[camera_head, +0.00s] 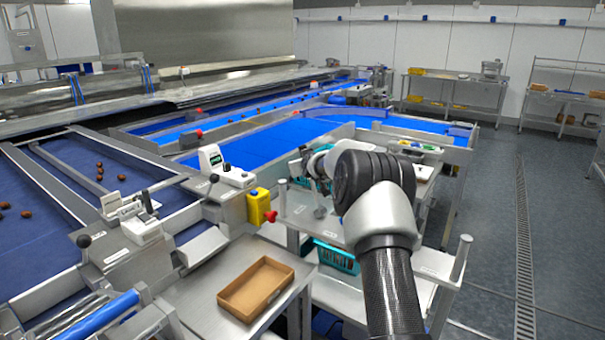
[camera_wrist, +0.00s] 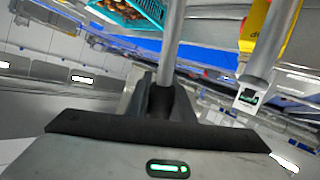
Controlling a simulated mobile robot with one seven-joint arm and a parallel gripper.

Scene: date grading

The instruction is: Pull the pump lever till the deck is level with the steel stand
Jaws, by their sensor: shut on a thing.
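In the wrist view my gripper (camera_wrist: 168,98) is shut around a slim grey bar (camera_wrist: 171,40), which looks like the pump lever. The bar runs up out of the top of that view. In the head view my arm reaches over a metal cart, and my own wrist mostly hides the gripper and lever. The cart's grey deck (camera_head: 300,207) shows left of my arm, between upright posts (camera_head: 283,210). A steel stand (camera_head: 195,290) is at the front left, with a brown cardboard tray (camera_head: 255,287) on it. The height difference between deck and stand is hard to tell.
A teal crate (camera_head: 335,257) sits low in the cart; a teal crate with dates (camera_wrist: 130,8) shows in the wrist view. A yellow box with a red knob (camera_head: 258,206) and blue conveyors (camera_head: 250,145) stand to the left. The floor at right is clear.

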